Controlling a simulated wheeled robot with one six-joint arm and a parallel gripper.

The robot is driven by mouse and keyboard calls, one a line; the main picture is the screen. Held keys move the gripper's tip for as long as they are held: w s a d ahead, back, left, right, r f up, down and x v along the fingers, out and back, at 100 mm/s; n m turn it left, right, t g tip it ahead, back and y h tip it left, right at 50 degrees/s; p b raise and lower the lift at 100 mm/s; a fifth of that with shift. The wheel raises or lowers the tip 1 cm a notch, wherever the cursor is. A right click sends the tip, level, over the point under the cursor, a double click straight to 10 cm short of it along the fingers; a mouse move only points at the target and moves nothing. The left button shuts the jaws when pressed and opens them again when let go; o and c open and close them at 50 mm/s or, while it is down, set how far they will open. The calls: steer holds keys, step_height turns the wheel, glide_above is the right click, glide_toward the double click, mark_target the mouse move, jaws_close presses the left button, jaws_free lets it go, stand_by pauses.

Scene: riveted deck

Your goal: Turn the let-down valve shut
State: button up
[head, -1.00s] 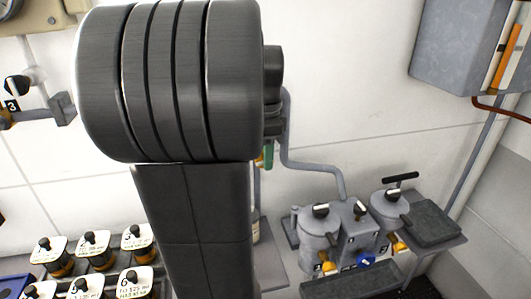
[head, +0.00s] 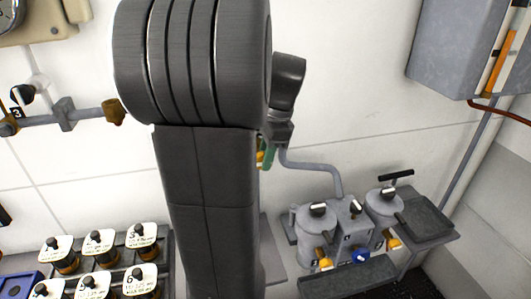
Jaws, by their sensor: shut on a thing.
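My arm's dark links fill the middle of the head view, and my gripper is hidden behind them. I cannot tell what it touches. No valve is readably marked as the let-down valve. A grey pipe (head: 315,165) comes out from behind my arm and runs down right to the grey pot unit (head: 315,225). A green part (head: 269,154) and a yellow part (head: 260,157) show at my arm's right edge. The unit has black-and-white knobs, a blue knob (head: 360,257) and an orange tap (head: 325,264) low on its front.
Several labelled jars (head: 98,245) stand in a rack at lower left, next to a blue box (head: 20,286). A wall pipe (head: 88,115) with a black knob (head: 22,94) is at left. A grey cabinet (head: 455,50) hangs at upper right. A black T-handle (head: 396,177) stands over the right pot.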

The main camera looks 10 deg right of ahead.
steer(key=o, duration=1)
steer(key=v, duration=1.3)
steer(key=shift+r, duration=0.4)
steer(key=shift+f, duration=0.1)
steer(key=x, duration=1.3)
steer(key=shift+f, duration=0.4)
steer(key=shift+r, duration=0.1)
steer(key=shift+r, duration=0.15)
